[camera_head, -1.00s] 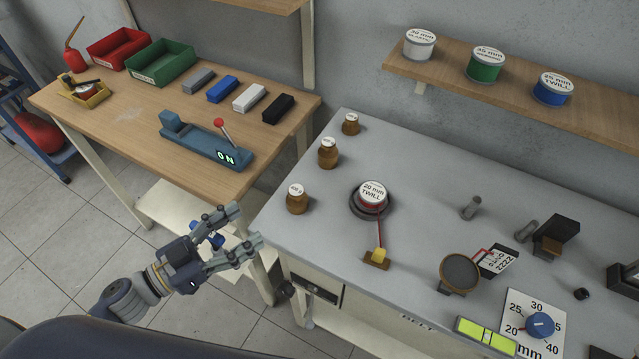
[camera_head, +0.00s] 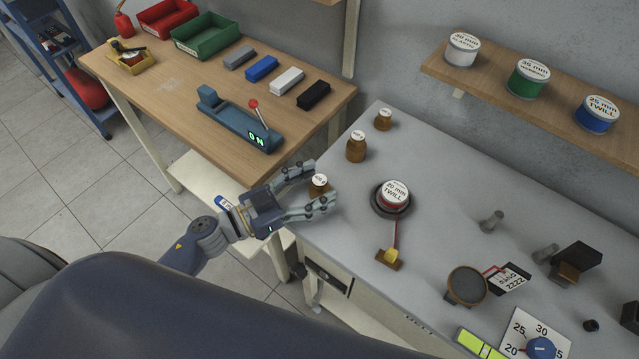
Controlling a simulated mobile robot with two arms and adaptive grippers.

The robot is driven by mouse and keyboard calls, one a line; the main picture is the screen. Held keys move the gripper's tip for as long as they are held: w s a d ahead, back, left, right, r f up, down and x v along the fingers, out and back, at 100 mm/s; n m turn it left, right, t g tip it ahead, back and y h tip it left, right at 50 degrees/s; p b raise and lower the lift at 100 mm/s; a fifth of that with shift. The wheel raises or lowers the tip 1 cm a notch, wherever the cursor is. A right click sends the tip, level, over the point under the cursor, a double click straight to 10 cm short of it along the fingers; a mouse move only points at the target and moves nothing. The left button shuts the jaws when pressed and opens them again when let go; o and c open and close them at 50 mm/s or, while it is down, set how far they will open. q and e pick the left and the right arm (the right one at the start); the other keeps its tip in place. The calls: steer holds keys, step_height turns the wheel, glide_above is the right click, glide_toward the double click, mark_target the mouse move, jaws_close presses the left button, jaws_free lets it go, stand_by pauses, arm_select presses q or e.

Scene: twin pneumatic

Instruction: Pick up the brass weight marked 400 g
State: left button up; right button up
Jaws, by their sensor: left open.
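Three brown-brass weights with white round tops stand in a row on the grey bench. The nearest weight (camera_head: 319,185) has a label too small to read surely, perhaps 400 g. The middle weight (camera_head: 356,148) and the small far weight (camera_head: 383,120) stand behind it. My left gripper (camera_head: 322,183) is open at the bench's left edge. Its fingers lie on either side of the nearest weight in the picture, and the lower finger hides part of it. I cannot tell whether they touch. My right gripper is not in view.
On the grey bench (camera_head: 450,210), a round ribbon spool marked 20 mm TWILL (camera_head: 395,194) stands to the right of the weights. A wooden table (camera_head: 180,95) with a blue lever device (camera_head: 238,122) is at the left. A shelf (camera_head: 490,88) with tins overhangs the back.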

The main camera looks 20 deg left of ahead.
arm_select(q)
steer(key=shift+x, duration=0.8)
steer(key=shift+a+f, duration=0.1)
jaws_close()
steer(key=shift+r, duration=0.2)
